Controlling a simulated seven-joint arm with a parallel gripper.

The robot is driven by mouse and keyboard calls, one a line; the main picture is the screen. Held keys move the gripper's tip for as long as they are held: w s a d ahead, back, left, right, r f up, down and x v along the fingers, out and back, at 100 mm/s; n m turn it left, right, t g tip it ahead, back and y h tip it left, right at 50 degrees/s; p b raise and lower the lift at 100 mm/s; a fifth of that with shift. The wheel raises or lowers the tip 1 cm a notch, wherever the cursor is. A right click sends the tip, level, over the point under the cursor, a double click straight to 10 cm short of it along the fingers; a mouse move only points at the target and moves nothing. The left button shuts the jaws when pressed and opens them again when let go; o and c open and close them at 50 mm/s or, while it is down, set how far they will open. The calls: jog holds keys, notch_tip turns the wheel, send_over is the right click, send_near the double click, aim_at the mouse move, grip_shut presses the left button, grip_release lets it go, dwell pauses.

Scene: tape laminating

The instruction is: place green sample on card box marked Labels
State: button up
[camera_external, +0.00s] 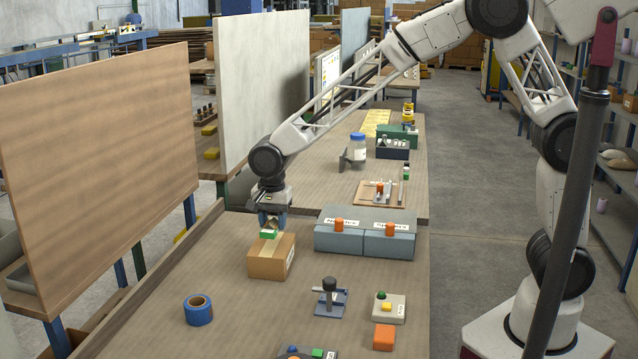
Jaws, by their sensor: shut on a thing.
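The green sample (268,234) is between the fingers of my gripper (271,222). My gripper is shut on it and points down over the card box. The sample is at the top of the brown card box (268,262); I cannot tell whether it touches the lid. The box is closed and carries a white label (290,258) on its right side, too small to read. It stands on the near wooden table.
Grey-blue cases (340,241) with orange knobs stand right of the box. A blue tape roll (198,310), a small press (330,297), a button box (387,307) and an orange block (384,337) lie nearer. The table (240,325) between them is clear.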

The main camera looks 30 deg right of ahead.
aim_at(273, 242)
jog(key=shift+w+a, duration=0.1)
jog(key=shift+w, duration=0.05)
jog(key=shift+f, duration=1.75)
jog(key=shift+f, duration=0.1)
jog(key=o, duration=0.9)
notch_tip(273, 242, up, 12)
jog(key=shift+r, duration=0.1)
